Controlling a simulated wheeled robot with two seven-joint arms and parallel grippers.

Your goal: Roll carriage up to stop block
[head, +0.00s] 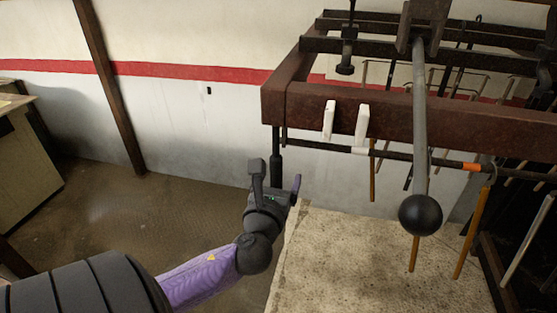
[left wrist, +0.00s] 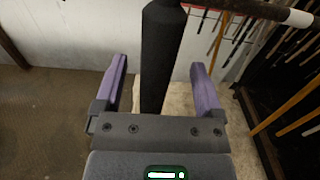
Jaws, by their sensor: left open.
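A black upright handle (head: 276,152) hangs below the left end of a dark rail (head: 405,157) under a rusty beam. It is probably the carriage's grip, but I cannot tell for sure. My left gripper (head: 277,188) is open at the handle's lower part. In the left wrist view the handle (left wrist: 162,60) stands between the two purple fingers of my left gripper (left wrist: 158,75), with gaps on both sides. The rail carries a white band (head: 360,151) and an orange band (head: 472,166). No stop block can be clearly identified. My right gripper is not in view.
The rusty beam (head: 400,114) runs above the rail, with two white tabs (head: 329,120). A grey bar with a black ball (head: 420,215) hangs in front of it. Several long tools hang on the right. A pale slab (head: 340,260) lies below. Floor at left is free.

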